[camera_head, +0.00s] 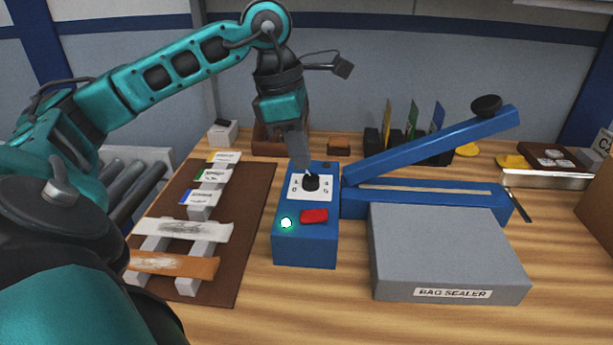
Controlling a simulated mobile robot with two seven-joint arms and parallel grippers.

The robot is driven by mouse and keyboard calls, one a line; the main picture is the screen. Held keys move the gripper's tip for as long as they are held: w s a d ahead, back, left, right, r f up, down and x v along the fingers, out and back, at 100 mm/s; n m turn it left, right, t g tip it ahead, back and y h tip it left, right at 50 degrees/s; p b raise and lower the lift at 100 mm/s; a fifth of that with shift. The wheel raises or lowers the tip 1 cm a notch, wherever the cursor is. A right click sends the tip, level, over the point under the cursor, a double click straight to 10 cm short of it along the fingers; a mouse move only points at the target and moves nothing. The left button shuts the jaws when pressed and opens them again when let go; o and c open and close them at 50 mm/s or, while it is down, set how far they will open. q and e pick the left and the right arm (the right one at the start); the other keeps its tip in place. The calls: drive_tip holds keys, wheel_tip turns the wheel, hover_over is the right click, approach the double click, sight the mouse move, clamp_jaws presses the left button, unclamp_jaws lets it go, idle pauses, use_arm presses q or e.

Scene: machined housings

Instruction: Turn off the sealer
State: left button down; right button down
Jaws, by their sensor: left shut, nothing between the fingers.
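The sealer has a blue control box (305,252) with a white dial plate (325,196), a black knob (311,184), a red switch (314,216) and a green-white lamp (286,223) that is lit. The plate carries numbers around the knob; the exact setting is too small to tell. The sealer's blue lever arm (430,145) is raised over its blue base (355,204), behind a grey platform (445,250) labelled BAG SEALER. My left gripper (301,164) is shut and empty, pointing down just above and behind the knob; I cannot tell whether it touches. My right gripper is not in view.
A brown board (258,200) with a rack of bags and strips lies left of the control box. Colored upright packets (411,118) stand behind the lever. A brown box (598,195) is at the right edge. The table front below the control box is clear.

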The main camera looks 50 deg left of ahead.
sight(319, 216)
use_arm(q)
drive_tip(key=shift+v, duration=1.95)
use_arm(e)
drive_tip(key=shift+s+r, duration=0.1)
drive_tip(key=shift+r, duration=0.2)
use_arm(q)
drive_tip(key=shift+d, duration=0.15)
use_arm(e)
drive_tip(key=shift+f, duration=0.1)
use_arm(q)
drive_tip(key=b, duration=0.3)
drive_tip(key=shift+d+r, duration=0.1)
drive_tip(key=shift+d, duration=0.25)
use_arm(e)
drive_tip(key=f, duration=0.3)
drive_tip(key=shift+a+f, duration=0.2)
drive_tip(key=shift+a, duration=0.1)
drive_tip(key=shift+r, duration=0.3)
